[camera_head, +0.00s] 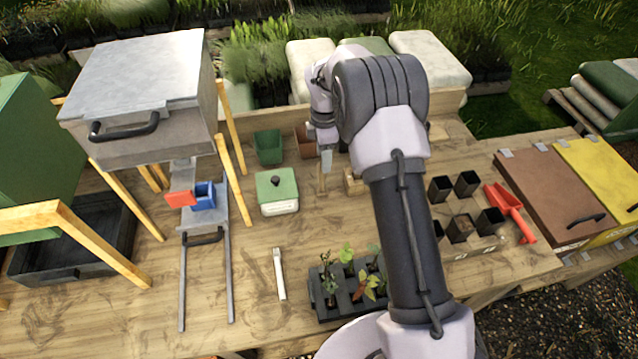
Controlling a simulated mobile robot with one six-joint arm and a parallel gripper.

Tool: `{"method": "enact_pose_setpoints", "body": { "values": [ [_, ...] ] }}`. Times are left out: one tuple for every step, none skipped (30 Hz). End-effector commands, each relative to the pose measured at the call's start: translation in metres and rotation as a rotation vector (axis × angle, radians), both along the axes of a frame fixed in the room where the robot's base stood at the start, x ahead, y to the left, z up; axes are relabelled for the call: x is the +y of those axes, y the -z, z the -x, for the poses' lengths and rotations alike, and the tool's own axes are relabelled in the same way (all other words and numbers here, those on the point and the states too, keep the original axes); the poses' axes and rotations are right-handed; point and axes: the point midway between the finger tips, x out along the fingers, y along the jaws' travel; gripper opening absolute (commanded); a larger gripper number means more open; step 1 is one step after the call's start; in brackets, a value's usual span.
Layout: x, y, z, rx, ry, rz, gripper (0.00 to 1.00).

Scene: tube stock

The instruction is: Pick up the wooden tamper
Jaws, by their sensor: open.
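My gripper (326,150) points down over the back middle of the wooden bench, and its jaws are open. A small upright wooden piece (322,183) shows directly below the fingertips; it looks like the wooden tamper's handle. A wooden block (354,184) shows just to its right, partly hidden by my arm. I cannot tell whether the two are one thing, or whether the fingers touch the wood.
A terracotta pot (304,141) and a green pot (268,147) stand close behind. A green-lidded box (277,190) is to the left. A seedling tray (345,290) is in front, and black pots (467,183) and a red scoop (511,210) are right.

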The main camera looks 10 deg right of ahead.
Motion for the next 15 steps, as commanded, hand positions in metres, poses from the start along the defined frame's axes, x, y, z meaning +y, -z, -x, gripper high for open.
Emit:
{"method": "enact_pose_setpoints", "body": {
  "values": [
    [0.000, 0.010, 0.000, 0.002, 0.001, -0.001, 0.50],
    [0.000, 0.013, 0.000, 0.001, 0.001, 0.000, 0.50],
    [0.000, 0.017, 0.000, 0.000, 0.001, 0.000, 0.50],
    [0.000, 0.019, 0.000, 0.000, 0.001, 0.000, 0.50],
    [0.000, 0.023, 0.001, 0.000, 0.001, 0.000, 0.50],
    [0.001, 0.030, 0.003, 0.001, 0.000, 0.000, 0.50],
    [0.002, 0.037, 0.005, 0.003, 0.000, 0.000, 0.50],
    [0.003, 0.044, 0.007, 0.002, 0.000, 0.000, 0.50],
    [0.004, 0.052, 0.009, 0.003, 0.002, -0.001, 0.50],
    [0.004, 0.058, 0.009, 0.002, 0.001, -0.001, 0.50],
    [0.004, 0.062, 0.008, 0.001, 0.001, -0.001, 0.50],
    [0.004, 0.067, 0.008, 0.001, 0.001, -0.001, 0.50],
    [0.004, 0.069, 0.008, 0.000, 0.001, 0.000, 0.50],
    [0.004, 0.071, 0.008, 0.000, 0.001, 0.000, 0.50],
    [0.004, 0.071, 0.008, -0.001, 0.001, 0.000, 0.50]
  ]
}}
